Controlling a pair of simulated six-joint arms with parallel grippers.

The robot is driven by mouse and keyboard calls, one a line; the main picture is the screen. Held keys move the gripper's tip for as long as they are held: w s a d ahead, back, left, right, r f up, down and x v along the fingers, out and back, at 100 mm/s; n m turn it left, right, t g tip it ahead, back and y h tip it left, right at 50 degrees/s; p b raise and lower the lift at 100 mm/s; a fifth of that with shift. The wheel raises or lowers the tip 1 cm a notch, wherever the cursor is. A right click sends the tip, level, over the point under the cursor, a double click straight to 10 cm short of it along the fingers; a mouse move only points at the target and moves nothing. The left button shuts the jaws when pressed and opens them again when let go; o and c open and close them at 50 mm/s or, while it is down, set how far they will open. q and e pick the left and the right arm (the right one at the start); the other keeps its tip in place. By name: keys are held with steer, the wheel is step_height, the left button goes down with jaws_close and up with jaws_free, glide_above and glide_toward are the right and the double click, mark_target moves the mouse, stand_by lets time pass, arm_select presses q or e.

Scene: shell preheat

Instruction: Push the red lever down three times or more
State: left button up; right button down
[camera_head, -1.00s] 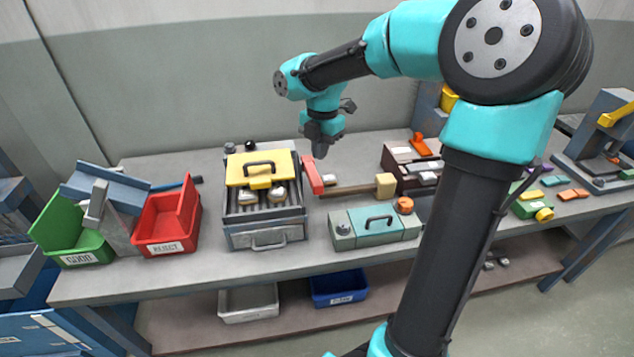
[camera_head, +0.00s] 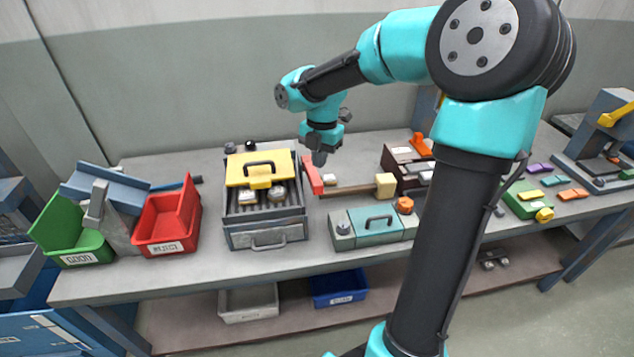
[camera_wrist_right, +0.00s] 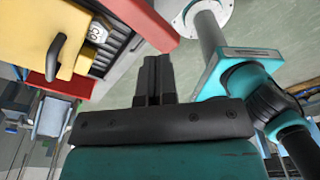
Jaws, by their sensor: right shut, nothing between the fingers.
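The red lever (camera_head: 313,176) is a flat red bar beside the right side of the grey tray unit with the yellow lid. It slants from back to front. In the right wrist view a red bar (camera_wrist_right: 151,22) lies beyond the fingertips. My right gripper (camera_head: 319,159) is shut and empty, pointing down at the lever's far end. Its closed fingers also show in the wrist view (camera_wrist_right: 154,72). I cannot tell whether the fingertips touch the lever. My left gripper is not in view.
The yellow lid (camera_head: 260,168) with a dark handle covers part of the grey tray unit (camera_head: 265,238). A teal box (camera_head: 375,226) stands in front right, with a wooden bar (camera_head: 350,190) behind it. Red (camera_head: 168,222) and green (camera_head: 62,230) bins stand left.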

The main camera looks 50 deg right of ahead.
mark_target(319, 180)
steer(key=shift+a+f, duration=0.2)
steer(key=shift+f, duration=1.85)
steer(key=shift+f, duration=2.2)
steer(key=d, duration=0.2)
steer(key=d+r, duration=0.1)
steer(key=shift+w, duration=0.3)
